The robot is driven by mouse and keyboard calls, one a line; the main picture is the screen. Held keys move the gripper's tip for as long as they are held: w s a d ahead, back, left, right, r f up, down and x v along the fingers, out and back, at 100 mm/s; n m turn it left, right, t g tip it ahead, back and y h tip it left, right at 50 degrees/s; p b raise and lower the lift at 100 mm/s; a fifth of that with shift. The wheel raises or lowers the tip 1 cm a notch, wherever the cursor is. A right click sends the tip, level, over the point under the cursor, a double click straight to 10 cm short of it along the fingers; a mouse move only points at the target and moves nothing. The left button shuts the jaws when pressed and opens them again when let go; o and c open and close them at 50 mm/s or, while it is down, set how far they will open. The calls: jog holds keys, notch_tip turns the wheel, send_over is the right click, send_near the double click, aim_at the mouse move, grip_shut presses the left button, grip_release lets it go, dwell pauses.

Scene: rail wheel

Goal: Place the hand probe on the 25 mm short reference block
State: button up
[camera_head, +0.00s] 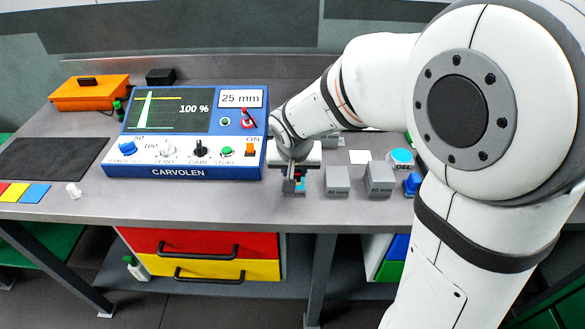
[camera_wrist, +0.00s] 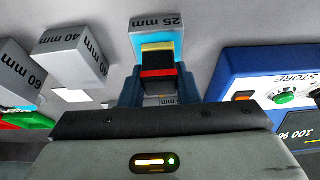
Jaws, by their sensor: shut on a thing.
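My gripper (camera_head: 295,180) reaches down at the bench's front, right of the blue flaw detector (camera_head: 195,172). In the wrist view my gripper (camera_wrist: 158,80) is shut on the hand probe (camera_wrist: 158,65), which is dark with a red band and a yellow end. The 25 mm reference block (camera_wrist: 158,22) has a grey face with its label upside down and a cyan surface that looks like gel. The probe's yellow end overlaps that cyan surface. I cannot tell whether they touch. In the head view my gripper mostly hides the probe and block.
The 40 mm block (camera_head: 337,182) and 60 mm block (camera_head: 379,178) stand to the right. Behind them are a cyan-lidded gel pot (camera_head: 402,158) and a white patch. A blue object (camera_head: 412,184) is beside the 60 mm block. The detector reads 25 mm and 100 %.

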jog(key=shift+f, duration=0.2)
jog(key=o, duration=1)
jog(key=shift+r, duration=0.1)
jog(key=shift+s+r, duration=0.15)
jog(key=shift+r, duration=0.35)
jog(key=v, duration=1.1)
jog(key=s+d+f+g, duration=0.1)
jog(key=s+d+f, duration=0.1)
jog(key=s+d, duration=0.5)
jog(key=s+d+f, duration=0.2)
jog(key=s+d, duration=0.5)
jog(key=shift+f+g, duration=0.3)
jog(key=shift+g, duration=0.1)
